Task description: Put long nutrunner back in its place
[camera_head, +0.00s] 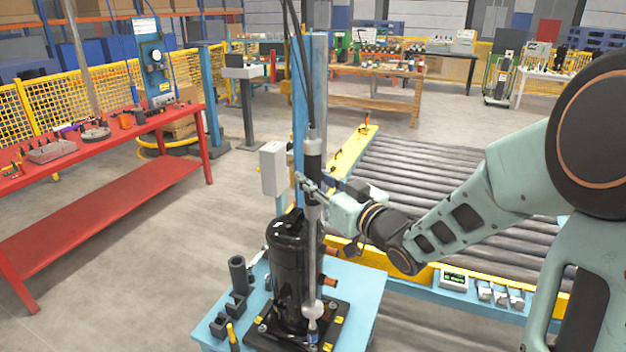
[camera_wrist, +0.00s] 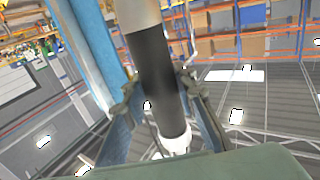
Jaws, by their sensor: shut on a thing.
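The long nutrunner (camera_head: 313,240) hangs upright in the head view, a slim grey and black tool with cables rising from its top. My gripper (camera_head: 314,190) is shut on its upper body. In the wrist view the nutrunner's dark body (camera_wrist: 160,85) stands between the two fingers of my gripper (camera_wrist: 162,100). The tool passes in front of the black compressor (camera_head: 284,262), and its lower tip is low by the compressor's base plate. I cannot tell whether the tip touches anything. A black tubular holder with stepped blocks (camera_head: 237,272) stands on the blue table (camera_head: 362,290), left of the compressor.
A blue post (camera_head: 319,80) rises just behind the nutrunner, with a grey box (camera_head: 273,168) beside it. A roller conveyor (camera_head: 440,185) lies behind my arm. A red workbench (camera_head: 100,195) stands at left, with open floor between it and the blue table.

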